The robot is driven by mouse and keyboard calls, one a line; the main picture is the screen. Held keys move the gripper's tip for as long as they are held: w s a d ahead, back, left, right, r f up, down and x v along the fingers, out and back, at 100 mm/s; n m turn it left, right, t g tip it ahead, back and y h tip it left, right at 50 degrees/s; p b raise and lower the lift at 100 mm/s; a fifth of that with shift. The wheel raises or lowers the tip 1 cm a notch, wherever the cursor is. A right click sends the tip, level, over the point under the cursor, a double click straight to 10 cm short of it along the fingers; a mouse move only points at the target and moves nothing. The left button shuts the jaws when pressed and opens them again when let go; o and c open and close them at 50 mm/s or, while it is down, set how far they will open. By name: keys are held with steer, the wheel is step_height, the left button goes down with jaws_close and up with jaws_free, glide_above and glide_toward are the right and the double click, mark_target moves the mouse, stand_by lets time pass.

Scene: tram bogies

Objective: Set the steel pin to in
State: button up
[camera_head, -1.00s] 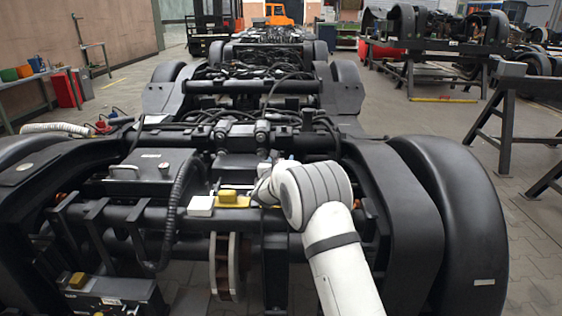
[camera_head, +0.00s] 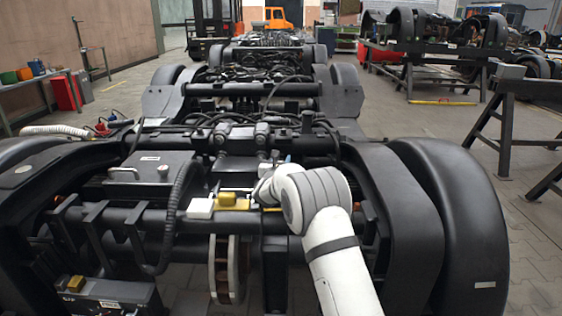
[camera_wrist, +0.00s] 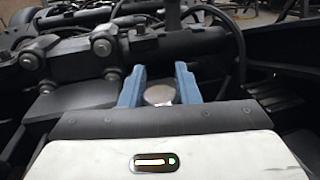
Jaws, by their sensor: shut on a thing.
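In the wrist view, the two blue fingers of my gripper (camera_wrist: 160,88) stand on either side of a round, light grey metal top, which I take to be the steel pin (camera_wrist: 160,95). The fingers are shut on it. The lower part of the pin is hidden behind the gripper body, so I cannot tell how deep it sits. In the head view, my white arm reaches over the front of the near bogie (camera_head: 430,200).
A yellow block (camera_head: 228,199) and a white block (camera_head: 200,208) sit on the bogie left of my wrist. A ribbed black hose (camera_head: 174,215) rises further left. In the wrist view, a dark tube with clamps (camera_wrist: 100,48) and a curved cable (camera_wrist: 235,45) lie beyond the fingers.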

jaws_close()
steer(key=shift+a, duration=0.1)
steer(key=shift+a+p, duration=0.45)
steer(key=shift+a, duration=1.7)
steer(key=o, duration=0.9)
jaws_free()
steer(key=shift+o, duration=0.2)
steer(key=s+a+p, duration=0.1)
steer(key=s+p, duration=0.1)
steer(key=s, duration=0.5)
steer(key=shift+s+a, duration=0.25)
steer(key=shift+s, duration=0.1)
